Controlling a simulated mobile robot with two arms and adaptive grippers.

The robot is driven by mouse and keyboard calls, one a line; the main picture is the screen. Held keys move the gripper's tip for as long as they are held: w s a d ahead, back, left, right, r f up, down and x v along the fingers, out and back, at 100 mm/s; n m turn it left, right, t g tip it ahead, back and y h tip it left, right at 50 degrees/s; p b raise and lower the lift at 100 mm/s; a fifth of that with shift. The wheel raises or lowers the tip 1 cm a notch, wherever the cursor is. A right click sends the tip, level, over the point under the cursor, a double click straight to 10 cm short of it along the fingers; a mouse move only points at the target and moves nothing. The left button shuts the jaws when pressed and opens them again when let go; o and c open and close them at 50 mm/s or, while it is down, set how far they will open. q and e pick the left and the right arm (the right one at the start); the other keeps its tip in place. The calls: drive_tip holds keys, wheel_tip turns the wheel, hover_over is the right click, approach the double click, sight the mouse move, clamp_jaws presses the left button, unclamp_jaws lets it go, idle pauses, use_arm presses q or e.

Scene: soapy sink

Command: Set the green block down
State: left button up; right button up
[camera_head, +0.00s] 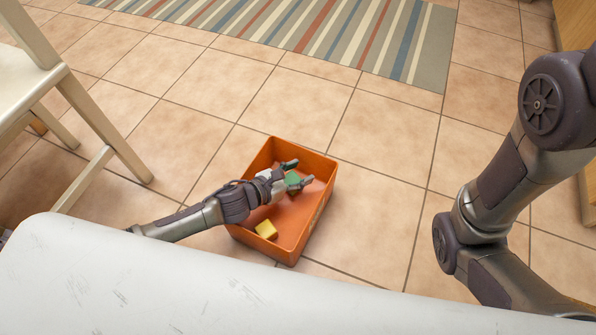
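The green block (292,178) shows between the two fingers of my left gripper (296,174), inside the orange box (318,212). The fingers are spread apart, with a gap between the upper finger and the block. The lower finger hides part of the block, and whether the block touches the box floor is hard to see. A yellow block (266,229) lies in the near part of the box. My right arm comes in at the right, and its gripper is out of view.
The orange box stands on the tiled floor (375,205). A white tabletop edge (150,275) fills the near left. A cream chair (95,120) stands at the left. A striped rug (330,30) lies at the back. The floor around the box's far side is clear.

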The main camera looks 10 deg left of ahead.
use_arm(q)
drive_tip(key=shift+o, duration=0.7)
